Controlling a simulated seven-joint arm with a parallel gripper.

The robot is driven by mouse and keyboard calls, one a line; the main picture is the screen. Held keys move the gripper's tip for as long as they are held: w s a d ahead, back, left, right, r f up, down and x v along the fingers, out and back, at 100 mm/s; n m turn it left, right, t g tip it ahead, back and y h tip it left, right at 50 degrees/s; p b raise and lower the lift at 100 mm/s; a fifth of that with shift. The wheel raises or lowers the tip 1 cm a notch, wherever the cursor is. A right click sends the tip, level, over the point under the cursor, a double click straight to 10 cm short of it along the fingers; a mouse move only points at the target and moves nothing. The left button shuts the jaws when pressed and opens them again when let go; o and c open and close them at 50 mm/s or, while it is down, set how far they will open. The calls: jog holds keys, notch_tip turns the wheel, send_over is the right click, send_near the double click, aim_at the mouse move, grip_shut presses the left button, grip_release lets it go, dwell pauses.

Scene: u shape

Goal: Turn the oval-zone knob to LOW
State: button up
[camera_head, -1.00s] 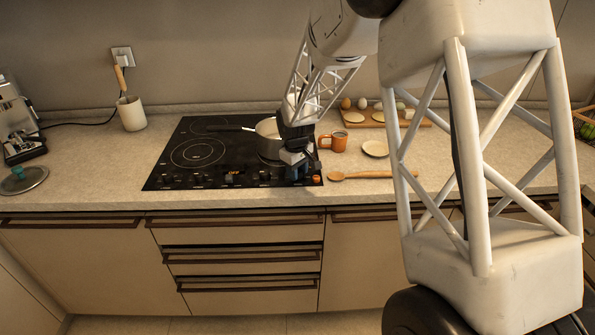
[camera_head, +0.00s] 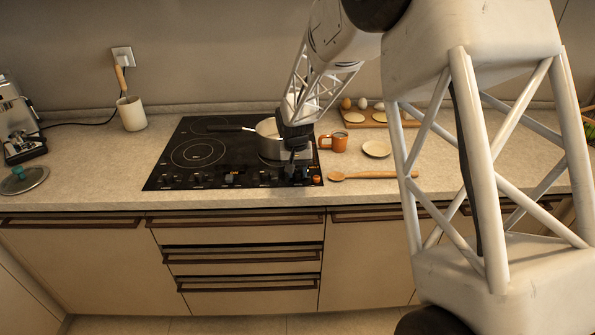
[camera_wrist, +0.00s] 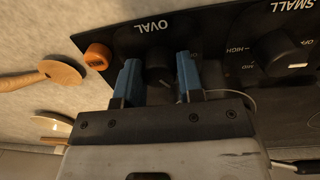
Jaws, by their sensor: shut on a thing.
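The black oval-zone knob (camera_wrist: 159,77) sits under the printed word OVAL in the wrist view. My gripper (camera_wrist: 158,70) is shut on it, with one blue finger on each side. The knob's pointer mark and its LOW label are hidden or too dark to read. In the head view my gripper (camera_head: 292,168) is over the front right part of the black cooktop (camera_head: 215,172), and the arm hides the oval knob there.
The SMALL knob (camera_wrist: 285,55) is beside my gripper, with a white mark. An orange round piece (camera_wrist: 98,56) is at the cooktop's corner. A pot (camera_head: 268,138) stands behind my gripper.

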aim_at(297, 171)
dwell(0.3)
jog(key=o, duration=0.9)
jog(key=shift+r, duration=0.15)
jog(key=shift+a+r, duration=0.2)
jog(key=shift+r, duration=3.55)
jog(key=shift+r, duration=0.1)
